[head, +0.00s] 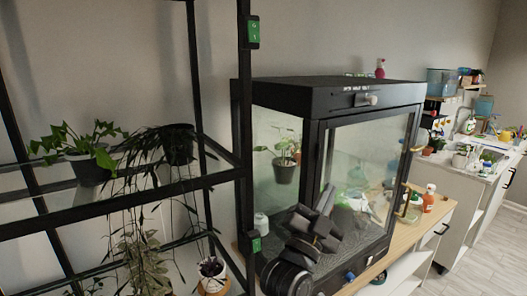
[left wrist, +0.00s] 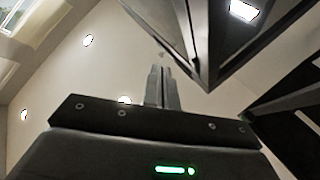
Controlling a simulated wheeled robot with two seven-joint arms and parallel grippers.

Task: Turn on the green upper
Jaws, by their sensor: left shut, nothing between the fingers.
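The green upper switch (head: 253,32) is a small black unit with a green face, high on the black shelf post. A second green unit (head: 256,244) sits low on the same post. My left gripper (head: 325,200) is in front of the glass cabinet, below and to the right of the upper switch and well apart from it. Its fingers are shut and empty; they also show closed in the left wrist view (left wrist: 161,86), where neither green unit can be made out. My right gripper is in neither view.
The black-framed glass cabinet (head: 365,98) stands on a wooden bench right of the post. The black shelf rack (head: 120,204) with potted plants fills the left. A spray bottle (head: 428,198) stands right of the cabinet. The space before the upper switch looks clear.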

